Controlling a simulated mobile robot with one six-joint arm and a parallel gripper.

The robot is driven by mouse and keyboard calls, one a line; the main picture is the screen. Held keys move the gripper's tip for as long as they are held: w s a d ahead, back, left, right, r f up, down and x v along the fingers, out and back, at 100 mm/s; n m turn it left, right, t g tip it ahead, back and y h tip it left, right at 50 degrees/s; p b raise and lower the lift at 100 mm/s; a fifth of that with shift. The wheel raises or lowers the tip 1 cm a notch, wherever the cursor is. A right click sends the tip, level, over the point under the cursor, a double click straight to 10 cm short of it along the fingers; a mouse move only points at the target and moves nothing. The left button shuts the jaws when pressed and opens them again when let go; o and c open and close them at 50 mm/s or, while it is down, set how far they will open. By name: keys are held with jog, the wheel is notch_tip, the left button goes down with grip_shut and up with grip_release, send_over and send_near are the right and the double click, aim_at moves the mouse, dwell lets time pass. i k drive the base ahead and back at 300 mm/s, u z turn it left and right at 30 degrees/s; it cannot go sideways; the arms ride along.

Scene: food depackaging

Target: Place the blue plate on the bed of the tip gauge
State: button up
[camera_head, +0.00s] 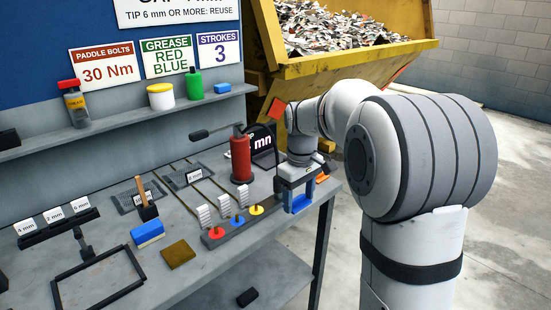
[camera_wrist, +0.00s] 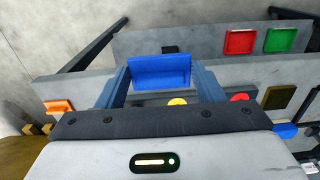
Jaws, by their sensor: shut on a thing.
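The blue plate (camera_wrist: 160,72) is between the two fingers of my gripper (camera_wrist: 160,88) in the wrist view. My gripper (camera_head: 299,200) is shut on it and holds it over the right end of the workbench in the head view. The blue plate (camera_head: 301,203) shows only partly there, between the fingers. A black stand with 4 mm, 2 mm and 6 mm labels (camera_head: 55,232) is at the far left of the bench. Two dark flat plates (camera_head: 127,204) with mm labels lie at mid bench. I cannot tell which of these is the tip gauge.
A red cylinder pump (camera_head: 240,160) with a lever stands left of my gripper. A strip with red, blue and yellow knobs (camera_head: 238,222) is close by. A blue-white block (camera_head: 147,233), a brown pad (camera_head: 178,254) and an empty black frame (camera_head: 100,280) lie further left.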

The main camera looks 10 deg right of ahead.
aim_at(270, 158)
jog(key=i, duration=1.4)
jog(key=u, duration=0.05)
